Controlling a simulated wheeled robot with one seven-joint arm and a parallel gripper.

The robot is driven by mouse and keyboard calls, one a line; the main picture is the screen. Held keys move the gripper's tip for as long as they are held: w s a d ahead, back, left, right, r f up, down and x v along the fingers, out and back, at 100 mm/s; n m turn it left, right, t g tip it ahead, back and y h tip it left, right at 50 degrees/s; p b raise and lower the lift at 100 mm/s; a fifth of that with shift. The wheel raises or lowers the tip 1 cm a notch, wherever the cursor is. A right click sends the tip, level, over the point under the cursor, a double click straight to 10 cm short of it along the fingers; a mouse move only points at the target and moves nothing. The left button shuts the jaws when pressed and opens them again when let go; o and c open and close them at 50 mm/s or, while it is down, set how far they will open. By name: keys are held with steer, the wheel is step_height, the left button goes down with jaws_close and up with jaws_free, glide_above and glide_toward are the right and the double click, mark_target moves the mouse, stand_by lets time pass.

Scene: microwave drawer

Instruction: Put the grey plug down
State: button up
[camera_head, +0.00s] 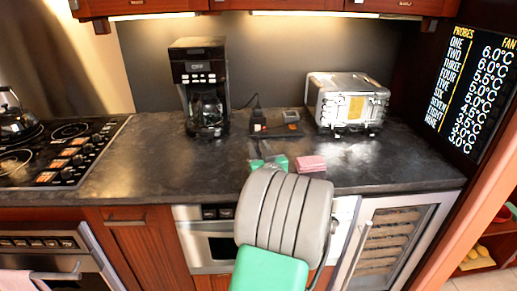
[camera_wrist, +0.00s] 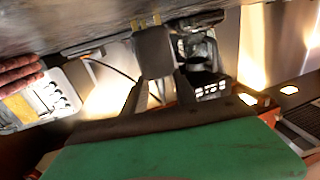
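The grey plug (camera_wrist: 153,52) is a dark grey block with gold-coloured prongs at its far end, close to the dark counter surface in the wrist view. My gripper (camera_wrist: 158,88) has its two grey fingers on either side of the plug and is shut on it. I cannot tell whether the prongs touch the counter. In the head view, my gripper (camera_head: 266,158) is low over the front part of the dark counter (camera_head: 150,160). My own forearm hides most of it there, and I cannot make out the plug in that view.
A pink block (camera_head: 311,163) lies just right of my gripper. Behind are a dark power board (camera_head: 275,130) with a cord, a coffee maker (camera_head: 200,85) and a silver toaster (camera_head: 347,103). A cooktop (camera_head: 60,150) is at left. Counter left of my gripper is clear.

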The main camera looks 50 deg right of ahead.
steer(key=shift+r, duration=0.15)
steer(key=b+v, duration=0.2)
steer(key=v, duration=1)
